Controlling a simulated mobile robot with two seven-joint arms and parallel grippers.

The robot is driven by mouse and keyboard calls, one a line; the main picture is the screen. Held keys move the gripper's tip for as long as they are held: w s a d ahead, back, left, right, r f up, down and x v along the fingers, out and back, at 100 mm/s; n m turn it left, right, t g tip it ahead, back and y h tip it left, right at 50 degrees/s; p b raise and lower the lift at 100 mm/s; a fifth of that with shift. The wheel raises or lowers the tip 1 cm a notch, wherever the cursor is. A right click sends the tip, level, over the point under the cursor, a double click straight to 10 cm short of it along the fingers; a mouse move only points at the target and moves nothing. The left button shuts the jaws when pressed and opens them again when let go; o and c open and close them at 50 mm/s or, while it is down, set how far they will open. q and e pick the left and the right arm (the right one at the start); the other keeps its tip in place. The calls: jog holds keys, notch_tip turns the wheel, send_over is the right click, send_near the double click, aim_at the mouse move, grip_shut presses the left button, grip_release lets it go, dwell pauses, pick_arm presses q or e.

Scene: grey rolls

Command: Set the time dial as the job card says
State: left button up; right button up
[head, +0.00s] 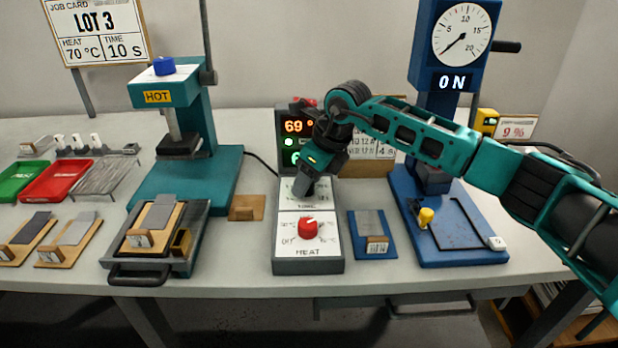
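The job card (98,30) at the upper left reads LOT 3, HEAT 70 °C, TIME 10 s. The control box (308,266) stands at the middle front of the table. Its red HEAT dial (308,228) is in plain view. The TIME label shows above it, partly covered; the time dial itself is hidden by my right gripper. My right gripper (303,190) points down over the TIME area from above. Its fingertips are too dark and small to tell whether they are open or closed on the dial. My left gripper is out of view.
The display (298,127) behind my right gripper reads 69 °. A teal press (180,150) marked HOT stands to the left, with a tray (190,262) in front. A blue press (440,70) with a gauge stands to the right, partly behind my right arm. A blue plate (366,222) lies beside the control box.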

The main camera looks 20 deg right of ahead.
jog(key=c, duration=0.6)
jog(key=shift+c, duration=0.9)
